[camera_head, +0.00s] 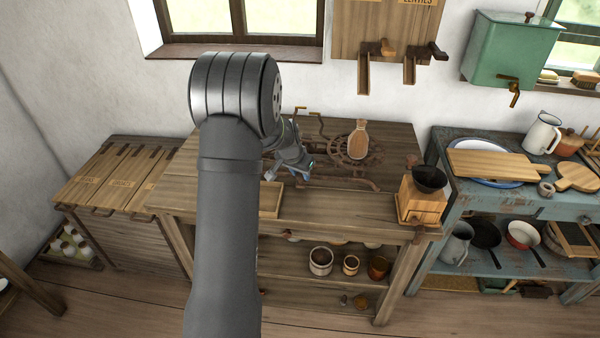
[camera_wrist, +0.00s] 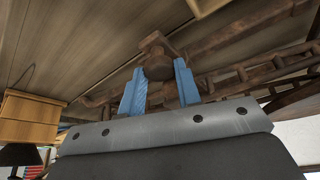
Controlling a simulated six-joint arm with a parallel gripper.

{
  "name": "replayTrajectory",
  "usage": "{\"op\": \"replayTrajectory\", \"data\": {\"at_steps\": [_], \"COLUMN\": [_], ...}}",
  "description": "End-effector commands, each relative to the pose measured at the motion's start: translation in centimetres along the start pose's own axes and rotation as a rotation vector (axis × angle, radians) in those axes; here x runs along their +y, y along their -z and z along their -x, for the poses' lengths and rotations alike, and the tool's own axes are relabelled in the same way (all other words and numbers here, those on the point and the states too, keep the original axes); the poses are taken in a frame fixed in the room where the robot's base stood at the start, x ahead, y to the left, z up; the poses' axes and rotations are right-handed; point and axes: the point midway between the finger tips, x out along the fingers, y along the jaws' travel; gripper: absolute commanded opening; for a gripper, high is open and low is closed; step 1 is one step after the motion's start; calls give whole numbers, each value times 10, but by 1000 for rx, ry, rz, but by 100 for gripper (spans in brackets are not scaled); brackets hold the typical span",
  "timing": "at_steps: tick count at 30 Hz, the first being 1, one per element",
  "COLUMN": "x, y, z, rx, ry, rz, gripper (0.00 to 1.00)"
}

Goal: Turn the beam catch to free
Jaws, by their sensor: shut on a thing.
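A rusty brown iron mechanism (camera_head: 352,182) with a round toothed or openwork part lies on the wooden table. In the wrist view, a brown knob-like piece (camera_wrist: 158,64) sits between my two blue fingertips, joined to a rusty bar (camera_wrist: 235,32); it appears to be the beam catch. My gripper (camera_wrist: 160,88) is shut on it. In the head view, my gripper (camera_head: 300,168) is low over the table at the mechanism's left end. The catch is too small and covered there to read its position.
A wooden scoop (camera_head: 358,140) lies on the mechanism's right part. A wooden mill with a black bowl (camera_head: 430,180) stands at the table's right end. A shallow wooden tray (camera_head: 270,198) lies front left, partly behind my arm. The table's front strip is clear.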

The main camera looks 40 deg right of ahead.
Motion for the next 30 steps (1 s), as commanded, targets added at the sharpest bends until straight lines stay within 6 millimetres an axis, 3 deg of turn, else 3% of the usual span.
{"op": "replayTrajectory", "data": {"at_steps": [10,11,14,23,30], "x": [0,0,0,0,-1], "y": [0,0,0,0,1], "z": [0,0,0,1,28], "rx": [-1,-1,-1,0,3], "ry": [-2,-2,-1,-1,1], "rz": [-4,-4,-3,-3,-3], "gripper": [8,32,52,52,52]}}
